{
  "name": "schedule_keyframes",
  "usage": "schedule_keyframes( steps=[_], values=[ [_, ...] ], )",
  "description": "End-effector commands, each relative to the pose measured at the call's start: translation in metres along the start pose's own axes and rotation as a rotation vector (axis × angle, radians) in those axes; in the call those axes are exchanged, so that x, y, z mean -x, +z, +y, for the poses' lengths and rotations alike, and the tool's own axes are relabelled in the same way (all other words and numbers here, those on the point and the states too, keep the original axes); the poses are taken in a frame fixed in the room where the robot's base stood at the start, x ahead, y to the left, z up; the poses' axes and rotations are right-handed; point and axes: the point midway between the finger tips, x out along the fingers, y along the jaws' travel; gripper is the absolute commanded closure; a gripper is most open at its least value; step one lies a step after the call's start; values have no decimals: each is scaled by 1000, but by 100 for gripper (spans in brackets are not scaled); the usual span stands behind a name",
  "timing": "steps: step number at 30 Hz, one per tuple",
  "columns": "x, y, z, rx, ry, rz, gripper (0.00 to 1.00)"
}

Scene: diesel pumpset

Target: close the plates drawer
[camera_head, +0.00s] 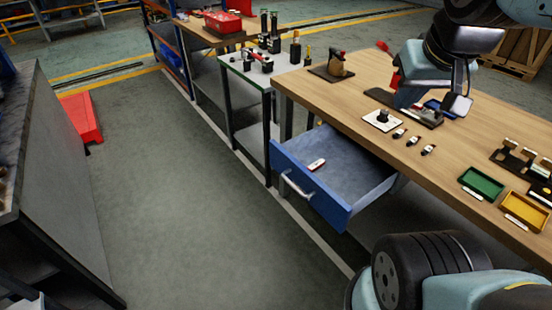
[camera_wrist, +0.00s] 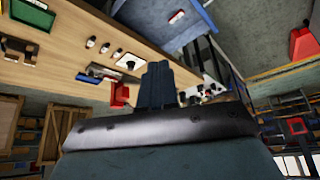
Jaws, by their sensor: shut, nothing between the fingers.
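The plates drawer (camera_head: 333,179) is a blue drawer with a pale bar handle (camera_head: 297,185), standing well open from under the wooden workbench. One small red and white item (camera_head: 317,165) lies on its floor. In the wrist view the blue drawer (camera_wrist: 190,32) shows at the top, with its small item. My gripper (camera_head: 398,90) is above the bench top, to the right of and away from the drawer. In the wrist view its fingers (camera_wrist: 157,75) are together and empty. They touch neither the drawer nor its handle. The drawer's rear is hidden under the bench.
On the bench (camera_head: 455,150) stand a green tray (camera_head: 482,183), a yellow tray (camera_head: 525,211), a white plate (camera_head: 382,120) and several small parts. A metal cabinet (camera_head: 60,170) stands at left. The floor before the drawer (camera_head: 180,190) is clear.

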Motion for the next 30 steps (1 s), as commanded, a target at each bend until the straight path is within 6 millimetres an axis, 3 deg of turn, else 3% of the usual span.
schedule_keyframes(
  steps=[11,30],
  values=[
    [-10,-7,-3,55,12,-64,100],
    [-105,-54,-47,562,182,-536,100]
  ],
)
